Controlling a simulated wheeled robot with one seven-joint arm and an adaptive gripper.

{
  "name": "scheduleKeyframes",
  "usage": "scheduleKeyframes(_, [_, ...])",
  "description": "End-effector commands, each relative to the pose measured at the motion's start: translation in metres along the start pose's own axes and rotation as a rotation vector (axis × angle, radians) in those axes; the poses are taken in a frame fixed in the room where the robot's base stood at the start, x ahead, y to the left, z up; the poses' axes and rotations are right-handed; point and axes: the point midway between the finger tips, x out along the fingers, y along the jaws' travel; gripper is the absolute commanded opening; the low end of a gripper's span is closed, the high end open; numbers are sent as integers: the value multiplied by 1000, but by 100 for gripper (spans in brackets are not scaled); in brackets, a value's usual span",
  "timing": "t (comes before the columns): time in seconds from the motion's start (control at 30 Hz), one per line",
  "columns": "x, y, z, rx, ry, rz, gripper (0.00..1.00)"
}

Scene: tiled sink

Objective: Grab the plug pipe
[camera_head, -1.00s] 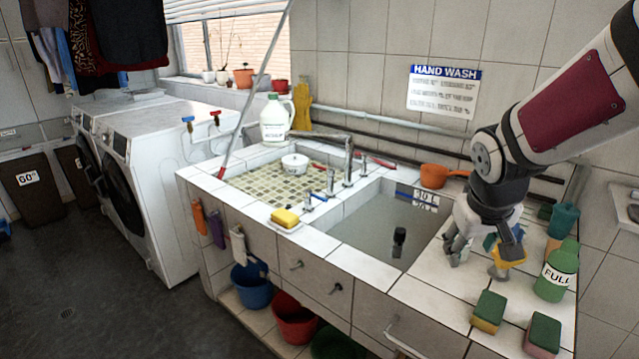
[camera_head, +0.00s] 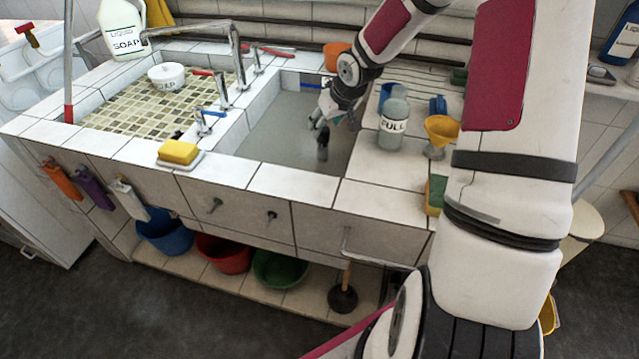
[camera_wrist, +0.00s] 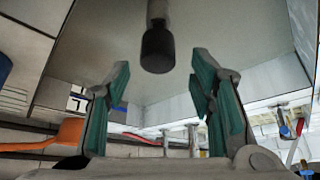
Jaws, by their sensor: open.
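The plug pipe (camera_head: 322,148) is a short, dark upright cylinder standing in the grey right basin (camera_head: 275,150). In the wrist view the plug pipe (camera_wrist: 157,50) shows a black end on a paler stem, roughly centred between the fingers and around their tips. My gripper (camera_head: 322,117) is over the basin, close above and behind the pipe in the head view. In the wrist view my gripper (camera_wrist: 160,72) has its two green-padded fingers spread apart with a gap between them. I see no clear contact with the pipe.
A tap (camera_head: 238,65) stands between the basins. A yellow sponge (camera_head: 178,152) lies on the front rim. A bottle marked FULL (camera_head: 393,125) and a yellow funnel (camera_head: 440,130) stand on the right counter. An orange scoop (camera_head: 336,55) is behind the basin.

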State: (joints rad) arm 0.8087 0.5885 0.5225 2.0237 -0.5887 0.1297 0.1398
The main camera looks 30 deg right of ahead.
Motion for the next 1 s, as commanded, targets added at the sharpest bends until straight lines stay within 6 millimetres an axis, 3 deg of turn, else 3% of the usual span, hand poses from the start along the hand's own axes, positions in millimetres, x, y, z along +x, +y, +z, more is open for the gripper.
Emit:
scheduleKeyframes(0.1, [21, -1, 0, -2, 0, -1, 49])
scheduleKeyframes(0.43, [40, 0, 0, -2, 0, 1, 49])
scheduleKeyframes(0.7, [78, 1, 2, -2, -1, 0, 49])
scheduleKeyframes(1.0, [84, 2, 1, -1, 0, 1, 49])
